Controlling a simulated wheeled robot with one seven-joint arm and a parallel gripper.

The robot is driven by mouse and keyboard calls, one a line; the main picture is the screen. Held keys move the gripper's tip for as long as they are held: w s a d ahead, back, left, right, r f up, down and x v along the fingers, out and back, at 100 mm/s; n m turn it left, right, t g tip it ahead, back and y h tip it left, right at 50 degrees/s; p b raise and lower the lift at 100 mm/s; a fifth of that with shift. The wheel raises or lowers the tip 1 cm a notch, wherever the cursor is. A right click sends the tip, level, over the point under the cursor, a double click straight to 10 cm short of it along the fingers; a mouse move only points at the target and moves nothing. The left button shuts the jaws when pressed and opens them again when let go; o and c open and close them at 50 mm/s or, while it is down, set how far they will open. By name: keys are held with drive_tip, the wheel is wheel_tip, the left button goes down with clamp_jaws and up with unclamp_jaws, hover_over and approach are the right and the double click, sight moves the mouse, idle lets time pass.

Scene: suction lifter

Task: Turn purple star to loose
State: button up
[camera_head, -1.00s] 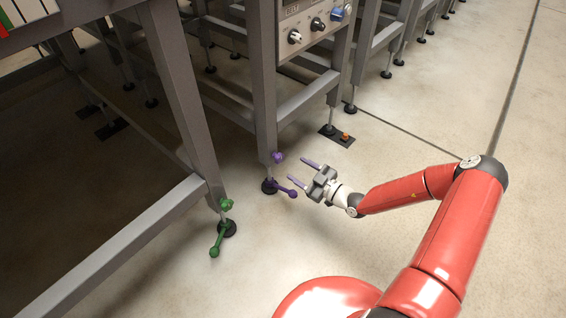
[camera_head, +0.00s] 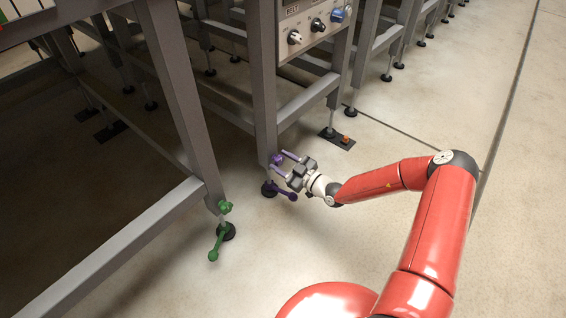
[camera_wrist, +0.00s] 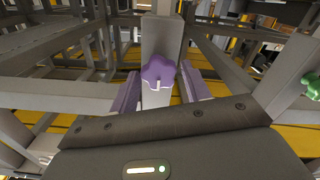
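The purple star (camera_head: 277,159) is a small lobed knob on the lower part of a grey frame leg. In the wrist view the purple star (camera_wrist: 158,73) shows face-on, with the leg behind it. My gripper (camera_head: 279,162) is open, its two purple fingers pointing at the leg. In the wrist view the fingers stand on the left and right of the star, with gaps on both sides, and nothing is gripped. In the head view the fingertips partly overlap the star, so the exact depth is hard to tell.
A purple lever (camera_head: 289,195) sticks out at the foot of the same leg, just below my gripper. A green star (camera_head: 225,207) and green lever (camera_head: 216,243) are on the nearer leg at left. A control panel with knobs (camera_head: 317,25) is above. Floor at right is clear.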

drive_tip(key=c, duration=0.7)
drive_tip(key=shift+c, duration=0.2)
